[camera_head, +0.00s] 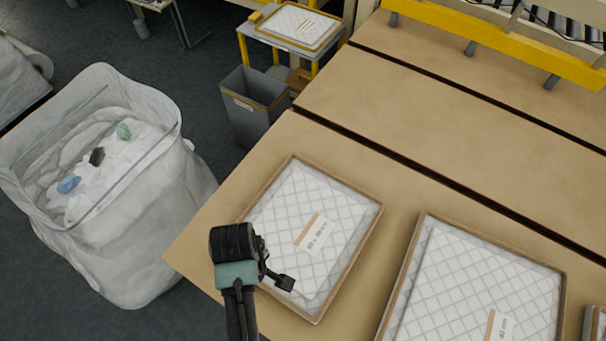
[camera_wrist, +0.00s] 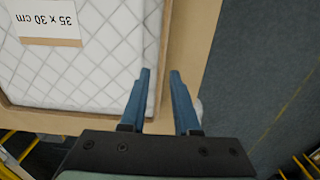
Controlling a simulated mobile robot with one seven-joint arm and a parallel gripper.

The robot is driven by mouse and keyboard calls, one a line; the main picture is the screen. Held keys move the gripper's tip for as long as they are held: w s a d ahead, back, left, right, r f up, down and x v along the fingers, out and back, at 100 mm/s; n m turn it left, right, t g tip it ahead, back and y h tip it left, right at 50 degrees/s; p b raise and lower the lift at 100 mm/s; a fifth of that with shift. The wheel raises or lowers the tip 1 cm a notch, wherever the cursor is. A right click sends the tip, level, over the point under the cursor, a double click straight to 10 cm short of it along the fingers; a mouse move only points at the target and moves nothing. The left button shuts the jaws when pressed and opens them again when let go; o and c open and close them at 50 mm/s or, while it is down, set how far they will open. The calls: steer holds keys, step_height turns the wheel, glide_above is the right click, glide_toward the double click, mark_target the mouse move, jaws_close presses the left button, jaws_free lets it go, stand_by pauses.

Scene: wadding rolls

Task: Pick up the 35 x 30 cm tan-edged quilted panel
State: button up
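The white quilted panel (camera_head: 290,225) lies in a shallow tan-rimmed tray (camera_head: 363,243) on the table. Its label has a tan stripe; in the wrist view the panel (camera_wrist: 85,75) shows "35 x 30 cm", upside down. My gripper is over the tray's near-left side in the head view, covering part of it. The height above the tray is hard to tell.
A larger quilted panel (camera_head: 470,285) lies in a tray to the right, and part of another tray shows at the right edge. A white sack (camera_head: 150,235) with waste stands left of the table. A grey bin (camera_head: 255,105) stands behind. Bare table (camera_head: 400,120) lies beyond the trays.

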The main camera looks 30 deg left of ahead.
step_height(320, 180, down, 5)
steer(key=shift+s+a+r+p, duration=0.1)
steer(key=shift+s+p, duration=0.05)
steer(key=shift+p, duration=0.3)
jaws_close()
